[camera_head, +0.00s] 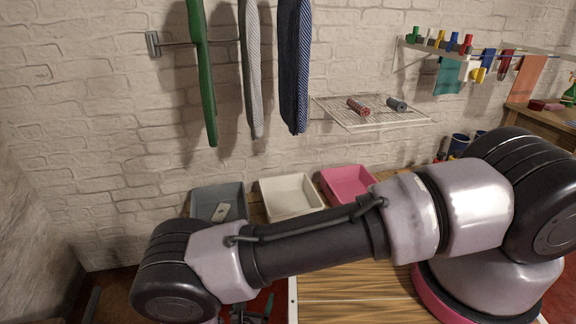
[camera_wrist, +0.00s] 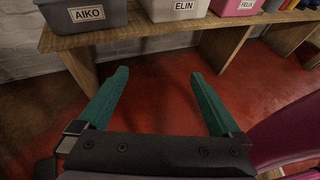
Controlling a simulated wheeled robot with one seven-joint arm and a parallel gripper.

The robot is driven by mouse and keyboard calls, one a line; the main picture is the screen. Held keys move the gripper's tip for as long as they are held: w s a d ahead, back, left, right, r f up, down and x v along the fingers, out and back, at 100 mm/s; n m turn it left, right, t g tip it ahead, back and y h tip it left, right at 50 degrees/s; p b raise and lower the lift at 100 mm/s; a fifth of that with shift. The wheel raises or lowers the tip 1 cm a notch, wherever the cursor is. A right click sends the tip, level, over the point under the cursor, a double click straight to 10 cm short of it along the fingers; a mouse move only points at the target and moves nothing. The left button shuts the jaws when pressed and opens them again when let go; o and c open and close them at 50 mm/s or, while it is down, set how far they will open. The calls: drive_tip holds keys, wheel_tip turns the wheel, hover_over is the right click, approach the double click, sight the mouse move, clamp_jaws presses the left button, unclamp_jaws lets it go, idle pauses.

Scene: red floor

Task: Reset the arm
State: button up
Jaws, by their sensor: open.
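My gripper (camera_wrist: 158,100) shows in the wrist view with its two teal fingers spread wide apart. Nothing is between them; only red floor shows there. In the head view my arm stretches across the lower part of the picture, from the right to the lower left. There my gripper is mostly hidden below the arm's left end, with only a small part showing at the bottom edge.
A bench (camera_wrist: 135,40) carries a grey bin labelled AIKO (camera_wrist: 84,17), a white bin labelled ELIN (camera_wrist: 178,10) and a pink bin (camera_head: 346,183). A wire shelf (camera_head: 385,119) and hanging towels (camera_head: 296,70) are on the wall. Red floor (camera_wrist: 155,85) before the bench is clear.

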drive_tip(key=w+d+r+m+g+h, duration=0.15)
drive_tip(key=w+r+m, duration=0.35)
drive_tip(key=r, duration=0.5)
drive_tip(key=w+r+m+g+h, duration=0.25)
drive_tip(key=w+r+m, duration=0.25)
drive_tip(key=r, duration=0.5)
drive_tip(key=w+d+r+m+g+h, duration=0.1)
drive_tip(key=w+r+m+g+h, duration=0.15)
drive_tip(key=w+r+m, duration=0.45)
drive_tip(key=w+d+r+m+g+y, duration=0.1)
drive_tip(key=d+r+m+g, duration=0.1)
drive_tip(key=d+r, duration=0.35)
drive_tip(key=d+r+m+g+y, duration=0.1)
drive_tip(key=d+r, duration=0.1)
drive_tip(key=r, duration=0.7)
drive_tip(key=s+d+r+m+g+y, duration=0.2)
drive_tip(key=d+r+m+y, duration=0.5)
drive_tip(key=d+r, duration=1)
drive_tip(key=s+d+r+m+t+y, duration=0.1)
drive_tip(key=s+d+r+m+t, duration=0.4)
drive_tip(key=s+r+m, duration=0.6)
wheel_tip(320, 180, up, 3)
drive_tip(key=s+d, duration=0.2)
drive_tip(key=shift+d+f+m, duration=0.2)
drive_tip(key=shift+d+m, duration=0.1)
drive_tip(key=shift+d, duration=0.05)
drive_tip(key=shift+w+t, duration=0.1)
drive_tip(key=shift+t, duration=0.15)
